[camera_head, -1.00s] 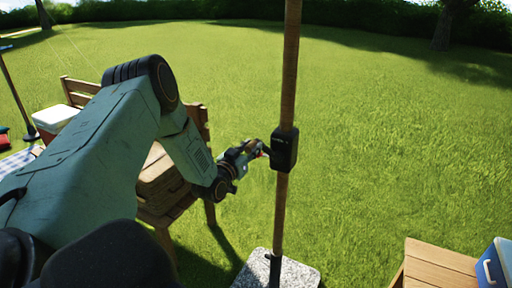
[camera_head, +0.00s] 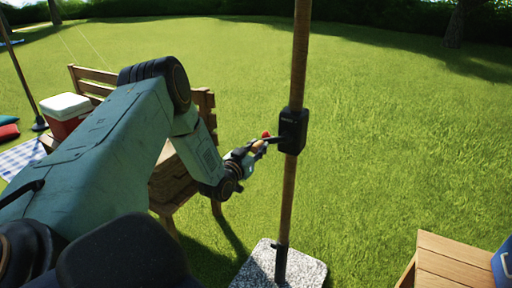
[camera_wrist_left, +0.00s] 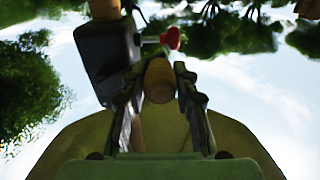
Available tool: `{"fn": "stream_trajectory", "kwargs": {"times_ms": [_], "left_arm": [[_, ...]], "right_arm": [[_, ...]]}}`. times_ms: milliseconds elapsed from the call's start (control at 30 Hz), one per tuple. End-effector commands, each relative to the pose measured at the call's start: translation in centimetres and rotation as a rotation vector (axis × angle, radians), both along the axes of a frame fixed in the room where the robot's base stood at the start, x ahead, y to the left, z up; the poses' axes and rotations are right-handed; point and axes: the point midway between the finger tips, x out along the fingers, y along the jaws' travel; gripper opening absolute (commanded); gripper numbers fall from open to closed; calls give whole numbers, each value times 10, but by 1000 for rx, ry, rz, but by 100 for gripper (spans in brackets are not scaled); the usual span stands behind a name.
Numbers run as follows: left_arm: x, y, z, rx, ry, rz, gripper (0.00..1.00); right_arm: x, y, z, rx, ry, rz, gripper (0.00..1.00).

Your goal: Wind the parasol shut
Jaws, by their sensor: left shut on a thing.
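The parasol's wooden pole (camera_head: 290,195) stands upright, with a black crank housing (camera_head: 292,131) on it. My left gripper (camera_head: 259,146) is at the left side of the housing, shut on the crank's wooden handle. In the left wrist view the rounded end of the handle (camera_wrist_left: 159,80) sits between the two fingers. A red knob (camera_wrist_left: 171,38) sticks out beside the black housing (camera_wrist_left: 106,58) there; it also shows as a red spot in the head view (camera_head: 266,134). The canopy is out of the head view. My right gripper is not in view.
The pole stands in a speckled stone base (camera_head: 300,272) on the grass. A wooden bench (camera_head: 172,185) is behind my left arm. A red and white cooler (camera_head: 68,112) is at left. A wooden table (camera_head: 445,262) with a blue box (camera_head: 504,265) is at lower right.

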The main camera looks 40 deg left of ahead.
Motion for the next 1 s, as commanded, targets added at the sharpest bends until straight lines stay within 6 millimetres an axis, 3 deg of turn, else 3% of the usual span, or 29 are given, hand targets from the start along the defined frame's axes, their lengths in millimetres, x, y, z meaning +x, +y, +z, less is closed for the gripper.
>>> {"fn": "stream_trajectory", "kwargs": {"times_ms": [100,500,1000], "left_arm": [[2,-10,-17,2,0,-9,0],[8,-32,-40,1,-1,-9,0],[20,-81,-52,1,-2,-11,0]], "right_arm": [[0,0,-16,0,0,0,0],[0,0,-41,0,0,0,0],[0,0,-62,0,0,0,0]]}}
